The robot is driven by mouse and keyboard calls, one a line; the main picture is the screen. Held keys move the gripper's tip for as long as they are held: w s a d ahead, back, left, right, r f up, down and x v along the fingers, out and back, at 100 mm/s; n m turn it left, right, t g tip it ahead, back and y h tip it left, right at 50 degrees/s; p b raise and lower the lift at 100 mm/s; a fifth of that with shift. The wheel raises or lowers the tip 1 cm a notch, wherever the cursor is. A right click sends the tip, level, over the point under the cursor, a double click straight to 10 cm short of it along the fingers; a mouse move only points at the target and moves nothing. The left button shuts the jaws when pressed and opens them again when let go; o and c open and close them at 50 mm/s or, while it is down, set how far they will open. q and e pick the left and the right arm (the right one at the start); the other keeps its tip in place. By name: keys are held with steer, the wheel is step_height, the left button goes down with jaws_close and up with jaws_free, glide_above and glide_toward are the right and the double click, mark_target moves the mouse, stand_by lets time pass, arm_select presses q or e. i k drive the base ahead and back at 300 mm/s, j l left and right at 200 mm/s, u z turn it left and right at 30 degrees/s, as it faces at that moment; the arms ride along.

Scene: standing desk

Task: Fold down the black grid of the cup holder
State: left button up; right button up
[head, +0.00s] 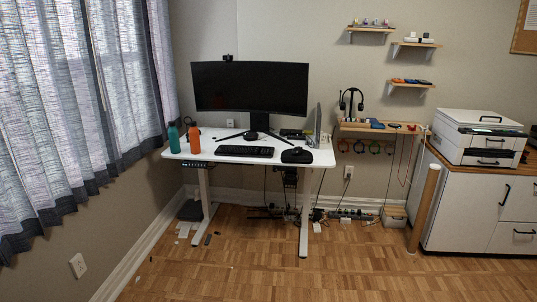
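I cannot make out a cup holder or its black grid for sure at this distance. The white standing desk (215,148) stands across the room against the far wall. A teal bottle (173,138) and an orange bottle (195,138) stand upright near its left end. A small dark structure (290,178) hangs under the desk's right part; I cannot tell what it is. Neither of my grippers is in view.
The desk holds a wide black monitor (251,88), a keyboard (244,151) and a black object (296,156). Curtains (75,100) line the left; a cabinet (470,205) with a printer (478,136) stands right. Cables lie beneath the desk. The wood floor (300,278) in front is mostly clear.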

mark_target(288, 178)
steer(key=i+l, duration=0.15)
steer(key=i, duration=0.55)
steer(key=i+l+z, duration=0.1)
steer(key=i, duration=0.65)
steer(key=i+l+u, duration=0.15)
steer(key=i+l, duration=0.3)
steer(key=i+l+u, duration=0.1)
steer(key=i+l, duration=0.3)
steer(key=l, duration=0.3)
steer(key=i+l, duration=0.1)
steer(key=l, duration=0.6)
steer(key=i+l+u, duration=0.15)
steer(key=l, duration=0.5)
